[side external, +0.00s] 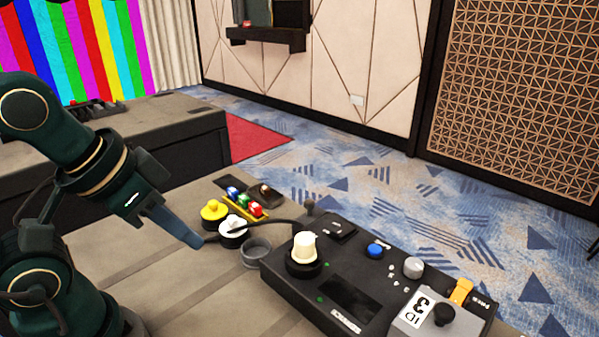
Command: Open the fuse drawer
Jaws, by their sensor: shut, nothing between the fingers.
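A black control box (345,297) lies on the table, right of centre. At its right end is a grey block (404,319) with a white "3 ID" label and a round black knob (444,314). I cannot tell for sure which part is the fuse drawer, or whether it is open. My gripper (197,241) is shut and empty, pointing down and right, left of the box and close to a white-topped round button (232,227). It is well away from the grey block.
The box carries a cream knob (304,247), a blue button (375,250), a grey knob (413,267) and an orange switch (461,291).

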